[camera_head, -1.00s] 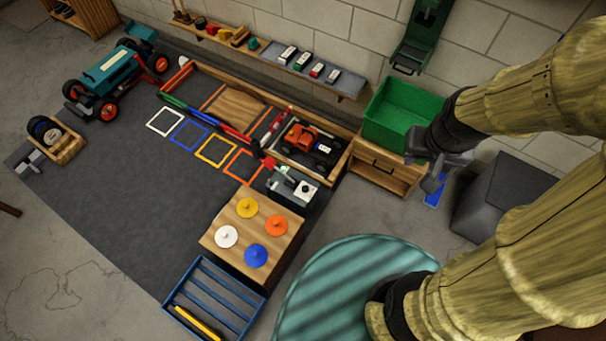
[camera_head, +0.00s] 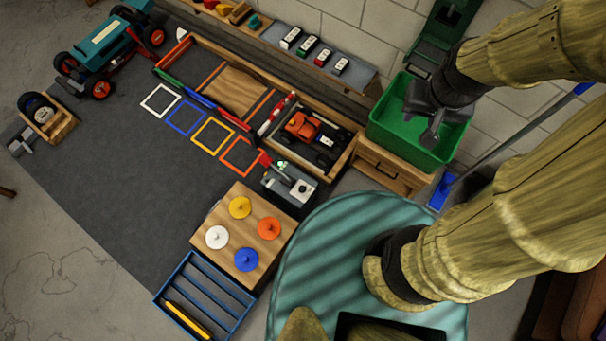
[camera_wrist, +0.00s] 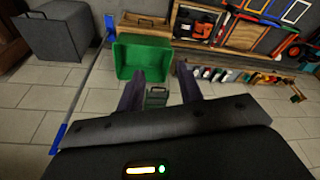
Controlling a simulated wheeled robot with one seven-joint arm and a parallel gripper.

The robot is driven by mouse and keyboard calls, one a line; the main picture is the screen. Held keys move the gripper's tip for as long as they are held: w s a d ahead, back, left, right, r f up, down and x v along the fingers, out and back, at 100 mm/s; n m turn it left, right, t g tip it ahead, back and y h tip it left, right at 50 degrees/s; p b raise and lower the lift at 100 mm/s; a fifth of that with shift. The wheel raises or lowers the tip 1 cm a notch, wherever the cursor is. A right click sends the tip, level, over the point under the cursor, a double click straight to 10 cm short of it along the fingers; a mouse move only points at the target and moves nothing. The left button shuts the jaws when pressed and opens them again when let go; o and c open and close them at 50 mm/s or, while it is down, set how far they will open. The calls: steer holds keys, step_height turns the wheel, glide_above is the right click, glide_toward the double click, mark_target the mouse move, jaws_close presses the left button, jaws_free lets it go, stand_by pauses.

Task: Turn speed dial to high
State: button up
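A small grey control box (camera_head: 279,183) stands on the dark mat, just behind the wooden board with coloured knobs. A white dial plate with a small dark knob (camera_head: 303,188) is on its right side, and green marks and a red part are at its upper left. The knob's setting is too small to read. My gripper (camera_head: 428,133) is well to the right of the box and higher up, over the green bin. In the wrist view its two fingers (camera_wrist: 160,75) are apart, with nothing held. I cannot make out the dial in that view.
The green bin (camera_head: 385,125) stands on a wooden drawer unit (camera_head: 385,168). A wooden tray with an orange car (camera_head: 302,125) lies behind the control box. The wooden board (camera_head: 238,213) has several coloured knobs.

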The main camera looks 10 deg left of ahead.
steer(key=shift+o, duration=2.2)
steer(key=shift+f, duration=0.2)
steer(key=w+a+f+n+g+b, duration=0.1)
steer(key=w+a+f+n+b, duration=0.3)
steer(key=f+b, duration=0.45)
steer(key=w+a+f+n+b, duration=0.1)
steer(key=a+f+n+b, duration=0.35)
steer(key=f, duration=0.75)
steer(key=w+a+f+n+g+b, duration=0.1)
steer(key=w+a+f+n+b, duration=0.15)
steer(key=f+n+b, duration=0.65)
steer(key=a+f+n+b, duration=0.4)
steer(key=a+f+b, duration=0.1)
steer(key=f, duration=0.7)
steer(key=a+f+n+b, duration=0.5)
steer(key=f, duration=0.6)
steer(key=a+f+n+b, duration=0.5)
steer(key=f, duration=0.7)
steer(key=shift+s+f+g+b, duration=0.2)
steer(key=shift+f+g+b, duration=0.1)
steer(key=shift+b, duration=0.1)
steer(key=shift+f, duration=0.1)
